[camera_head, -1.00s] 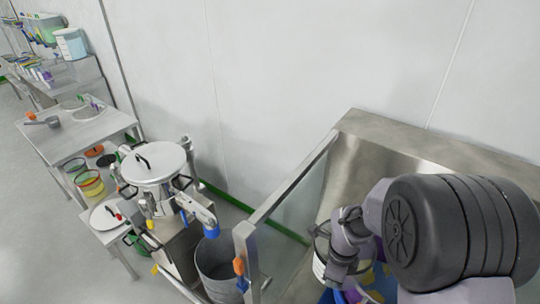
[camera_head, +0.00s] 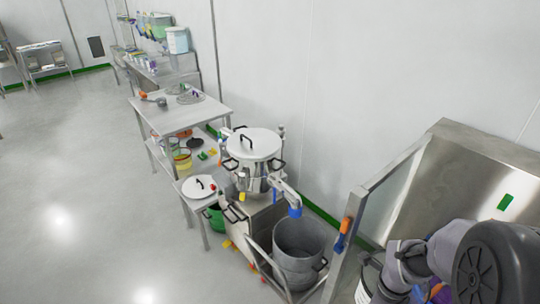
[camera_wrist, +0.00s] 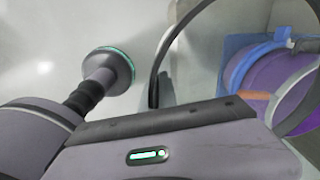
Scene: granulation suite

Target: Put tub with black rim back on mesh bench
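The tub with black rim (camera_head: 369,283) shows as a pale wall and dark rim edge beside my wrist, low in the head view. My arm hides most of it. In the wrist view its black rim (camera_wrist: 163,55) curves close in front of my gripper. The fingertips are hidden in both views, but the tub keeps its place at my gripper as the surroundings shift. A steel bench (camera_head: 205,111) bearing round mesh screens (camera_head: 190,95) stands left of centre, apart from the tub; I cannot tell if it is the mesh bench.
A lidded steel vessel (camera_head: 253,143) and a grey bucket (camera_head: 300,245) stand between the bench and my arm. A steel basin (camera_head: 480,170) with a raised side frame is at right. A shelf (camera_head: 165,70) stands farther back. Open floor (camera_head: 80,190) lies left.

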